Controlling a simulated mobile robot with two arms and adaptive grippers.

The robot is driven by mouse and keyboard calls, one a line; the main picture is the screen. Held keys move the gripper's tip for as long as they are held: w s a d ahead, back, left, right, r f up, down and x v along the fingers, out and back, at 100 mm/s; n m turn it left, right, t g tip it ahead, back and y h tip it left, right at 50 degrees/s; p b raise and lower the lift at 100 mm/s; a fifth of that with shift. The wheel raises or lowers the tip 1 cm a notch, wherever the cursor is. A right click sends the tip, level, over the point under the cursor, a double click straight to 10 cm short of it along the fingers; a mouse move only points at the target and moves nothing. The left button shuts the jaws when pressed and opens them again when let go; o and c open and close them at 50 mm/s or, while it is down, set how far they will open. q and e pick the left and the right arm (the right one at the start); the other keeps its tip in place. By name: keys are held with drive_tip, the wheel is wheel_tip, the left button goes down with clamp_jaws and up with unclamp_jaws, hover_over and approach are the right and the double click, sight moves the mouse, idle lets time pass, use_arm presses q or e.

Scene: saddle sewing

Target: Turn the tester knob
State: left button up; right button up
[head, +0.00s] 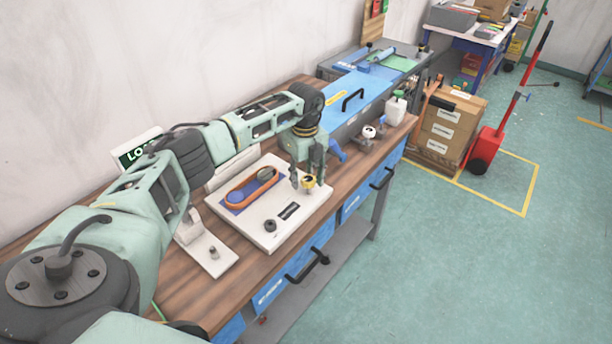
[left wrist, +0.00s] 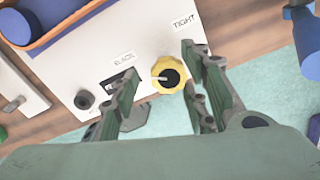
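The tester (head: 255,222) is a flat white panel on the wooden bench. Its yellow knob (head: 309,183) sits near the right end and also shows in the left wrist view (left wrist: 159,84), with a dark centre and a pale pointer mark. A "TIGHT" label (left wrist: 183,104) is on the panel beside it. My left gripper (head: 305,178) is over the knob. In the left wrist view its fingers (left wrist: 161,72) are open, one on each side of the knob, with visible gaps. I cannot tell how far above the panel the fingertips are. My right gripper is not in view.
The panel carries an orange-rimmed oval tray (head: 236,196), a black button (head: 270,225) and a dark label plate. A white bracket (head: 211,250) stands to its left. A blue machine (head: 350,95) and a white bottle (head: 396,107) are farther along the bench (head: 185,300).

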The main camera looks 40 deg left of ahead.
sight(305, 180)
use_arm(q)
drive_tip(key=shift+w+r, duration=0.1)
drive_tip(key=shift+r, duration=0.15)
wheel_tip(305, 180, up, 12)
drive_tip(key=shift+f, duration=0.2)
idle(0.5)
